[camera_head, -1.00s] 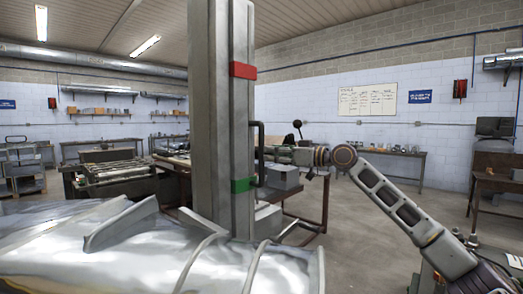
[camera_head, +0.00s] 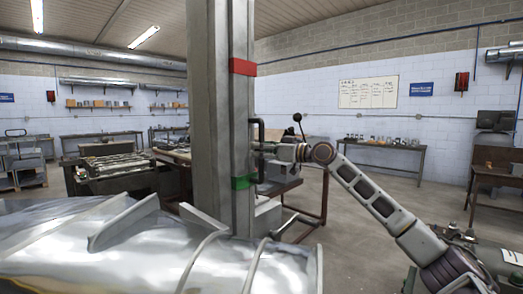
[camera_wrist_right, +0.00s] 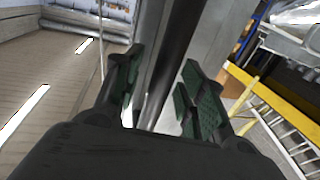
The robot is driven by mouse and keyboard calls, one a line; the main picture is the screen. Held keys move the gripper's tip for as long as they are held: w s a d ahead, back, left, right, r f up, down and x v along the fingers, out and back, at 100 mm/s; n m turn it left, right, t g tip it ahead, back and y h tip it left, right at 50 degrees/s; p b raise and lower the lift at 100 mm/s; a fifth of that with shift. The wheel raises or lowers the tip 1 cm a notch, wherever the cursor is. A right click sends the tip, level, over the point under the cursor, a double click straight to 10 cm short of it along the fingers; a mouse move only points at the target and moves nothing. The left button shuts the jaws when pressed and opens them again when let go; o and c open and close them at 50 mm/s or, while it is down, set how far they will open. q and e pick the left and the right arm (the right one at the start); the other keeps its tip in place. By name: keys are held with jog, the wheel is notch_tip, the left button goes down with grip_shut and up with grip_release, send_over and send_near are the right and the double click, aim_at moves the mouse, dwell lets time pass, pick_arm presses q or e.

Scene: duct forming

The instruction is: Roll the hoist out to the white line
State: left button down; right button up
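The hoist's tall grey mast (camera_head: 208,120) stands upright in the middle of the head view, with a red band (camera_head: 242,67) above and a green band (camera_head: 240,183) below. A dark bar handle (camera_head: 260,130) is fixed to its right side. My right gripper (camera_head: 262,150) is at this handle, its fingers partly hidden there. In the right wrist view the green-padded fingers (camera_wrist_right: 162,92) stand apart, with the dark handle bar (camera_wrist_right: 182,45) running between them and gaps showing beside it. My left gripper is out of view. I see no white line.
A large shiny metal duct (camera_head: 130,255) fills the lower left foreground. A workbench (camera_head: 110,165) stands behind the mast at left, and a long table (camera_head: 385,147) stands along the back wall. Open concrete floor (camera_head: 365,200) lies to the right of the mast.

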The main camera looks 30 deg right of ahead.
grip_shut()
jog(key=shift+a, duration=0.1)
jog(key=shift+s+a+f, duration=0.1)
jog(key=shift+a+f, duration=0.2)
jog(key=shift+a, duration=0.25)
jog(key=shift+s+a, duration=0.1)
jog(key=shift+a, duration=0.15)
jog(key=shift+c, duration=1.4)
grip_release()
jog(key=shift+a, duration=0.1)
jog(key=o, duration=0.3)
jog(key=shift+s+a+r, duration=0.1)
jog(key=shift+s+r, duration=0.05)
jog(key=shift+r, duration=0.1)
jog(key=shift+d, duration=0.35)
jog(key=shift+v, duration=4.55)
